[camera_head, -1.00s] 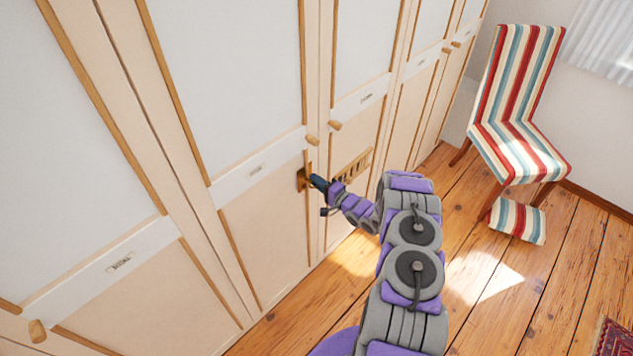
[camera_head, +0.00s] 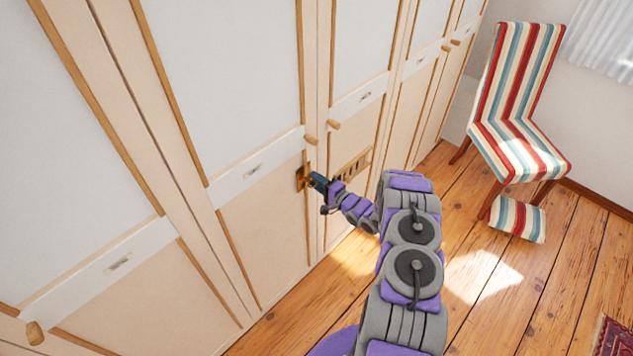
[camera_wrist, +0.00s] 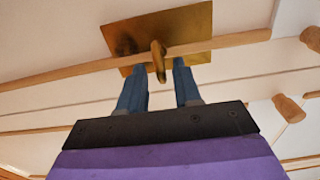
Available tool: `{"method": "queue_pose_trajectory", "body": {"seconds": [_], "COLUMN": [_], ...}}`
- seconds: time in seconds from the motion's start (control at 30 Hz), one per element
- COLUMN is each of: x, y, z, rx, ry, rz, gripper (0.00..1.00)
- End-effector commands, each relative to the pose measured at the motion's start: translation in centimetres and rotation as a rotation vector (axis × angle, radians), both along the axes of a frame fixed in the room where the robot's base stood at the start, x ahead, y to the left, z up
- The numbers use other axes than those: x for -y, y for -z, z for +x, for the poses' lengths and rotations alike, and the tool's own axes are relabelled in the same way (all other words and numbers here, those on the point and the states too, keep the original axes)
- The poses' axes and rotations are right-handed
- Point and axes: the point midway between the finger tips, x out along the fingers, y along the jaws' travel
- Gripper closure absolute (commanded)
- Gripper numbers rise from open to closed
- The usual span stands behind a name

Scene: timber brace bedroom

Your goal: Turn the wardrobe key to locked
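A brass key (camera_wrist: 158,62) stands out from a brass lock plate (camera_wrist: 198,24) on a wardrobe door. In the wrist view its bow looks narrow, seen nearly edge-on. My gripper (camera_wrist: 160,68) is open, with one blue finger on each side of the key and a visible gap to each. The fingertips are close to the plate. In the head view, my gripper (camera_head: 316,180) is at the lock plate (camera_head: 300,178), which it partly covers. The wardrobe (camera_head: 265,240) doors are shut. Whether a finger touches the key cannot be told.
Wooden knobs (camera_head: 312,139) and (camera_head: 334,125) sit on the doors above the lock. A slotted wooden piece (camera_head: 352,168) is right of my gripper. A striped chair (camera_head: 515,130) stands at the back right. Wooden floor (camera_head: 480,300) is open on the right.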

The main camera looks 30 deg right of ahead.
Motion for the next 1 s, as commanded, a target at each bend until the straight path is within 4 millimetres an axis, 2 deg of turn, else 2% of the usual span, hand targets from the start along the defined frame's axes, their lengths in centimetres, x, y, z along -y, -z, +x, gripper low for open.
{"method": "queue_pose_trajectory", "body": {"seconds": [0.23, 0.37, 1.0], "x": [-0.1, 0.4, 5.3], "y": [-0.1, -0.1, 0.0], "z": [-0.2, -1.4, -13.8], "rx": [0.002, 0.0, 0.0], "ry": [-0.001, 0.0, 0.004], "rz": [-0.002, 0.0, 0.001], "gripper": [0.67, 0.67, 0.67]}}
